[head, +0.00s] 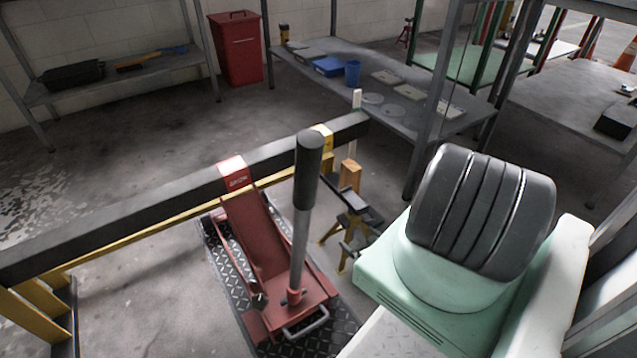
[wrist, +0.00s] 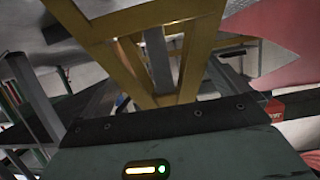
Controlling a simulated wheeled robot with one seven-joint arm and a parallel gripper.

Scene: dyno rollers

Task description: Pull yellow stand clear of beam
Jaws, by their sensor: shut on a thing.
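The yellow stand (wrist: 190,65) fills the upper middle of the wrist view as a V-shaped frame meeting at my gripper (wrist: 155,105). My gripper is shut on this yellow frame. Its fingertips are hidden; mainly its dark housing shows. In the head view, a small yellow-legged stand with dark parts (head: 346,232) is on the floor right of the jack, below the right end of the dark beam (head: 120,195). I cannot make out my gripper clearly there. The beam runs from the lower left to the centre.
A red floor jack (head: 262,240) stands under the beam on a tread plate, its handle (head: 308,160) upright. A yellow support (head: 35,300) is under the beam's left end. A grey workbench (head: 300,75) and red bin (head: 236,50) stand behind.

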